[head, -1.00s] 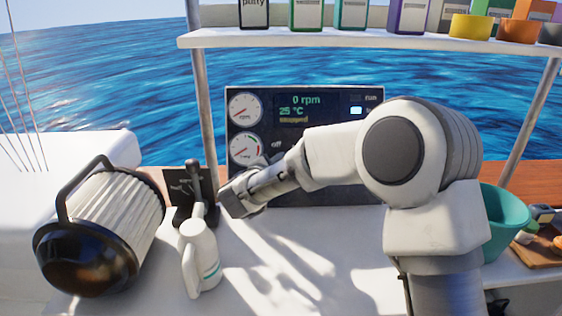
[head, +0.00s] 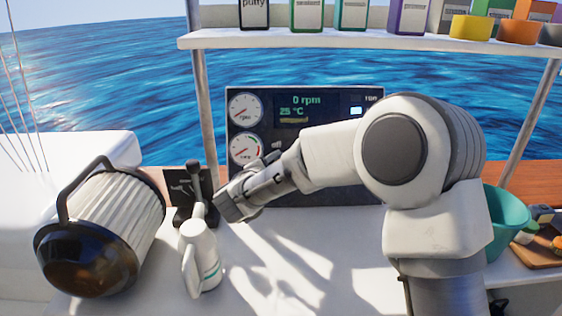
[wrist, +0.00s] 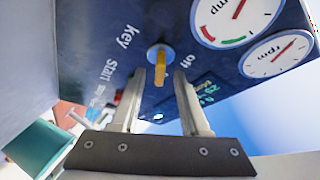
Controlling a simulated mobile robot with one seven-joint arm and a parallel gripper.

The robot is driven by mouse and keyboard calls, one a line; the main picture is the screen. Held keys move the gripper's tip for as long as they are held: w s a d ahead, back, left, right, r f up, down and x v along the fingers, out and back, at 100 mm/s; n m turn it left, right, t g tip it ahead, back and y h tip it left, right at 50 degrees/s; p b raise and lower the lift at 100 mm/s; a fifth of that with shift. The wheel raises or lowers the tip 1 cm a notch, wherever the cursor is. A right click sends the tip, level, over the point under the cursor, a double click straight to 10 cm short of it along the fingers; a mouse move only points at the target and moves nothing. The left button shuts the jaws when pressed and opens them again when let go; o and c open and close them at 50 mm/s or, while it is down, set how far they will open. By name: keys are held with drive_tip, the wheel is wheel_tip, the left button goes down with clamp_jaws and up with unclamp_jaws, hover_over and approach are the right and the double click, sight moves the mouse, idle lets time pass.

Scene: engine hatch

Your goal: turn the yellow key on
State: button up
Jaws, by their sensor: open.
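The yellow key (wrist: 159,67) sits in a round lock on the dark engine panel in the wrist view. The words Key, Start and off are printed around it. My gripper (wrist: 159,76) is open, with one fingertip on each side of the key. I cannot tell whether either finger touches it. In the head view my gripper (head: 236,202) is in front of the lower left of the panel (head: 330,135), and the key is hidden behind my arm. The panel screen (head: 303,108) reads 0 rpm and 25 °C.
A black lever (head: 194,190) and a white jug (head: 201,258) stand just left of my gripper. A large ribbed filter (head: 110,225) lies further left. A teal bowl (head: 503,222) is at the right. A shelf (head: 370,41) with bottles runs above the panel.

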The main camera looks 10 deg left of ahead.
drive_tip(key=v, duration=0.6)
drive_tip(key=shift+p, duration=0.4)
drive_tip(key=s+d+r+n+g+y, duration=0.2)
drive_tip(key=s+d+r+n+y, duration=0.1)
drive_tip(key=d+r+n+y, duration=0.55)
drive_tip(key=s+d+f+n+g+h, duration=0.2)
drive_tip(key=s+d+f+g+h, duration=0.15)
drive_tip(key=s+d, duration=0.85)
drive_tip(key=s+d+f+n+g+h, duration=0.2)
drive_tip(key=s+d+g+h, duration=0.15)
drive_tip(key=s+d, duration=0.8)
wheel_tip(320, 180, up, 18)
drive_tip(key=s+a+g+p, duration=0.1)
drive_tip(key=s+p, duration=0.1)
drive_tip(key=p, duration=1.5)
drive_tip(key=shift+a+f+y+p, duration=0.2)
drive_tip(key=shift+y+p, duration=0.1)
drive_tip(key=shift+y, duration=0.05)
